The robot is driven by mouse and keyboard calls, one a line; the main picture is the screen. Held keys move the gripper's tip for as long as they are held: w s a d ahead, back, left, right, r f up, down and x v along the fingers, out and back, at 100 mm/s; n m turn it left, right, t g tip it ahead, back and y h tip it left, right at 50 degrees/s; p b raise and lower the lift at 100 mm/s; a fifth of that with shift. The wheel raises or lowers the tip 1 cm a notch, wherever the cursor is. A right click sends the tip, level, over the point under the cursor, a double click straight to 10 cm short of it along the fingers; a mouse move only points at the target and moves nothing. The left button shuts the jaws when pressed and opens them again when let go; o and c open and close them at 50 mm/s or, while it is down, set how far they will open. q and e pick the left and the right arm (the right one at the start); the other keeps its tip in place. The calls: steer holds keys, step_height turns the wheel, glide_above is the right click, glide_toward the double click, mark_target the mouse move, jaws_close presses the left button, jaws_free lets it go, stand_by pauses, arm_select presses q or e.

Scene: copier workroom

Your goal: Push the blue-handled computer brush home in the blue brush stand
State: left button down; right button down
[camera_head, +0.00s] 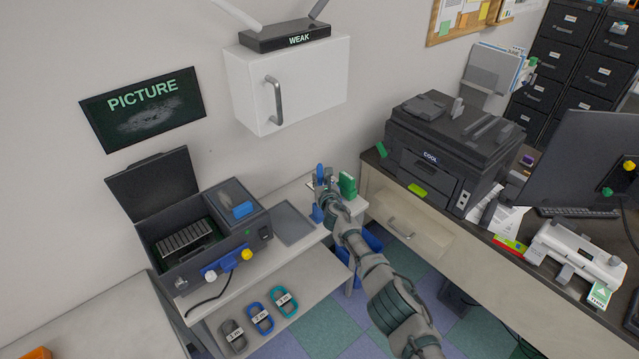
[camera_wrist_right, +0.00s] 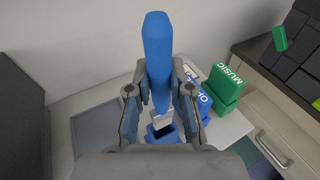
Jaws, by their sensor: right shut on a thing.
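My right gripper (camera_head: 325,185) is above the right end of the light side table. It is shut on the blue-handled computer brush (camera_head: 320,170), whose handle (camera_wrist_right: 158,55) stands upright between the fingers (camera_wrist_right: 160,105) in the right wrist view. A pale section of the brush shows below the fingers. The blue brush stand (camera_head: 316,214) is just under the gripper and shows partly beneath the brush in the wrist view (camera_wrist_right: 152,134). How far the brush's lower end sits in the stand is hidden. My left gripper is not in view.
A green block marked MUSIC (camera_wrist_right: 226,88) stands close right of the gripper, with a blue lettered block (camera_wrist_right: 203,100) beside it. A grey mat (camera_head: 292,222) lies left. The open dark machine (camera_head: 205,225) is farther left, and the printer desk (camera_head: 420,213) is right.

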arm_select(q)
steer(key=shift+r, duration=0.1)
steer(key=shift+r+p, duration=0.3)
steer(key=shift+p, duration=0.05)
arm_select(e)
steer(key=shift+s+r, duration=0.1)
steer(key=shift+s, duration=0.05)
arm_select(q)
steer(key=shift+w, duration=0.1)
